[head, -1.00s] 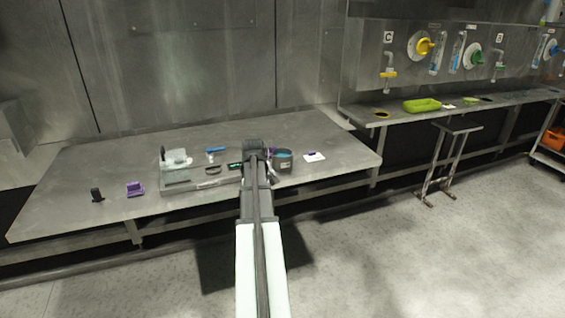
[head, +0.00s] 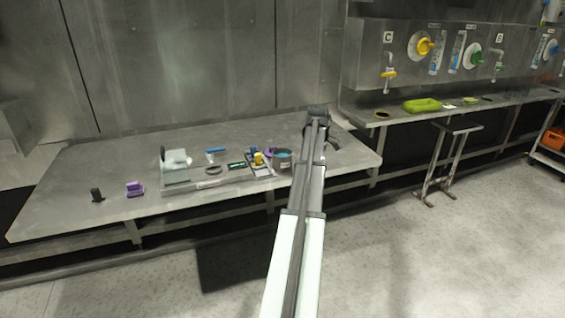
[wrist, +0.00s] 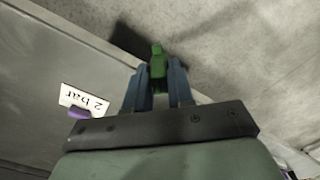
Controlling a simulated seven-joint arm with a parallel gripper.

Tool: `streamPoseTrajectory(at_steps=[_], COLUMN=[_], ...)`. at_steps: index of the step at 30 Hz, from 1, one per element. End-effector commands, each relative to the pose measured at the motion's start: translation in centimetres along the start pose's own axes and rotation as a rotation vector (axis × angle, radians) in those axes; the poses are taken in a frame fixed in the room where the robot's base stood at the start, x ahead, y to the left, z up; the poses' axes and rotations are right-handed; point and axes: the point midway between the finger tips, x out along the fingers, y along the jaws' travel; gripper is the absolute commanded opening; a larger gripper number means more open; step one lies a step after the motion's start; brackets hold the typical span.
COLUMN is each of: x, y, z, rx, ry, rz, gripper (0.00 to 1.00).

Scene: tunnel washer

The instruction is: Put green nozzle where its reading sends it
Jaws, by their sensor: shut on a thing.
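The green nozzle (wrist: 157,63) is held between the two fingers of my gripper (wrist: 158,84) in the wrist view, sticking out past the fingertips. In the head view my gripper (head: 318,112) is above the right part of the steel table, and the nozzle is hidden there. A digital display (head: 237,165) with green digits stands on the table, too small to read. A white card reading "2 bar" (wrist: 83,98), upside down in the wrist view, lies on the table left of my gripper, with a purple piece (wrist: 75,112) at its edge.
A yellow piece (head: 258,157) and a dark tub (head: 284,165) stand beside the display. Other small items are on the table (head: 110,165).

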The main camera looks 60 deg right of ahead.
Motion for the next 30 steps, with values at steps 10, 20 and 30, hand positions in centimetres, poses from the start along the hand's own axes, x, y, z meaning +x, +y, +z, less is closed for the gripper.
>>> streamPoseTrajectory(at_steps=[10,20,30], x=[-4.1,-9.2,-10.7], y=[2.4,3.9,3.8], z=[-5.2,-11.7,-14.2], rx=[-0.014,-0.026,-0.030], ry=[0.001,0.001,0.000], rz=[0.001,0.002,0.000], gripper=[0.00,0.00,0.00])
